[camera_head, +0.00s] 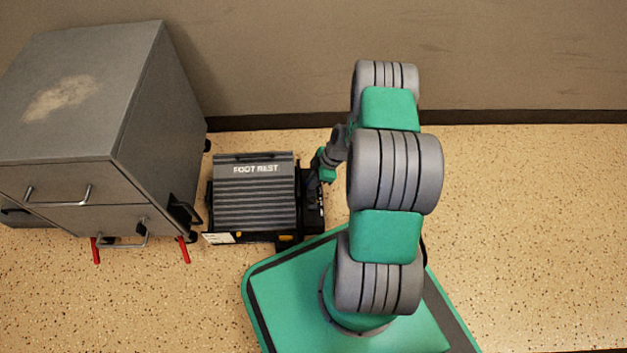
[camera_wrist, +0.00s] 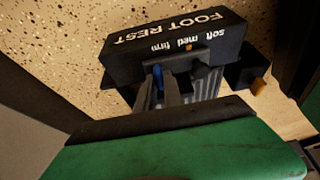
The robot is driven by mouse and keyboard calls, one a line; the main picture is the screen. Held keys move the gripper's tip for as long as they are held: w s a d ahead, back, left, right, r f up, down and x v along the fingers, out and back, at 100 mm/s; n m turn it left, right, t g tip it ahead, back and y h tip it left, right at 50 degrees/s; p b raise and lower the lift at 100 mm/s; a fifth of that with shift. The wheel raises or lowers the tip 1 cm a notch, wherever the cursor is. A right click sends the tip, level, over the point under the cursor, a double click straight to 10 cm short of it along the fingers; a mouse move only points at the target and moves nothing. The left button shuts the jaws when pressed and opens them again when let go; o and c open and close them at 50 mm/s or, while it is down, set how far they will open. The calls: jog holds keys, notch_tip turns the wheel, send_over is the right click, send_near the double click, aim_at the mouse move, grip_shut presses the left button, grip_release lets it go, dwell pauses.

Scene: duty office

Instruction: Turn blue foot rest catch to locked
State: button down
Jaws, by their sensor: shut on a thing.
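The foot rest (camera_head: 253,200) is a dark, ribbed box on the floor with white "FOOT REST" lettering. My gripper (camera_head: 314,186) is low at its right side. In the wrist view the dark side panel of the foot rest (camera_wrist: 125,62) carries "FOOT REST" and the words "soft", "med", "firm". The blue catch (camera_wrist: 158,80) shows as a narrow upright strip between the grey fingers of my gripper (camera_wrist: 159,92), which are shut on it. The fingers hide much of the catch, and I cannot read any locked mark.
A black knob (camera_wrist: 204,70) sits close to the right of my fingers, below the setting words. A grey drawer cabinet (camera_head: 150,130) with red feet stands just left of the foot rest. The wall (camera_head: 500,60) is behind. Speckled floor (camera_head: 540,220) is clear at right.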

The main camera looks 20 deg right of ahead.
jog(key=shift+d, duration=0.1)
jog(key=shift+s+m, duration=0.1)
jog(key=shift+m, duration=0.3)
jog(key=shift+p, duration=0.35)
jog(key=m, duration=0.1)
jog(key=m+t+p, duration=0.1)
jog(key=m, duration=0.1)
jog(key=m+h, duration=0.1)
jog(key=shift+s+a+r+p, duration=0.1)
jog(key=shift+s+a+p, duration=0.05)
jog(key=shift+a+p, duration=0.2)
jog(key=m+h+p, duration=0.1)
jog(key=m, duration=0.2)
jog(key=m+t+h+p, duration=0.1)
jog(key=m, duration=0.2)
jog(key=shift+s+a+m+t, duration=0.1)
jog(key=shift+a+m+t, duration=0.1)
jog(key=shift+m+t, duration=0.15)
jog(key=m+h, duration=0.1)
jog(key=m, duration=0.2)
jog(key=shift+m+h, duration=0.25)
jog(key=shift+h, duration=0.05)
jog(key=shift+f+m+h, duration=0.2)
jog(key=shift+m+h, duration=0.4)
jog(key=shift+m, duration=0.8)
